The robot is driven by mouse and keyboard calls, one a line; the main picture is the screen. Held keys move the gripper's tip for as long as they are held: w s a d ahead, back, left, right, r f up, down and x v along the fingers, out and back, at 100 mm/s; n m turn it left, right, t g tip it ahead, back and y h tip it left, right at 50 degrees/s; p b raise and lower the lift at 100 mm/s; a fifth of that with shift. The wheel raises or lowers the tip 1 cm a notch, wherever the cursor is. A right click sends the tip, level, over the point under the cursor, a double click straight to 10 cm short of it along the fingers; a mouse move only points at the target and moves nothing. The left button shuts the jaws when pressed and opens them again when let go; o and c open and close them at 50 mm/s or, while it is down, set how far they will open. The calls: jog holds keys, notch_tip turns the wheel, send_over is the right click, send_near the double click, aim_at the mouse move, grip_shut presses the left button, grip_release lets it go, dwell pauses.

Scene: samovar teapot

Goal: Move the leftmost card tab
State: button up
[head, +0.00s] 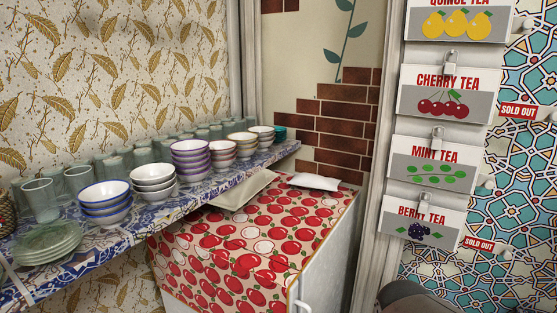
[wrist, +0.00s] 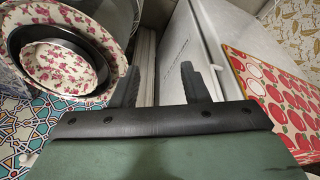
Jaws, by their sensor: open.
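The upper tab (head: 519,111) is beside the cherry tea card (head: 445,92). The lower tab (head: 480,244) is further left, beside the berry tea card (head: 419,226). I cannot tell which items the task means by card tabs. The mint tea card (head: 433,164) and quince tea card (head: 455,20) hang in the same column on metal clips. My gripper (wrist: 160,88) is open and empty in the wrist view, its dark fingers apart. No card or tab shows there.
A blue-patterned shelf (head: 165,218) holds stacked bowls (head: 104,203), glasses (head: 78,180) and green plates (head: 46,243). Below it is a red pomegranate-patterned top (head: 240,245). In the wrist view, floral bowls (wrist: 62,60) are at left and a white cabinet (wrist: 183,55) is beyond my fingers.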

jog(key=s+a+n+g, duration=0.1)
jog(key=s+a+g, duration=0.1)
jog(key=s, duration=0.4)
jog(key=shift+a+f+g+y+p, duration=0.3)
jog(key=shift+a+f+y, duration=0.1)
jog(key=shift+a, duration=0.4)
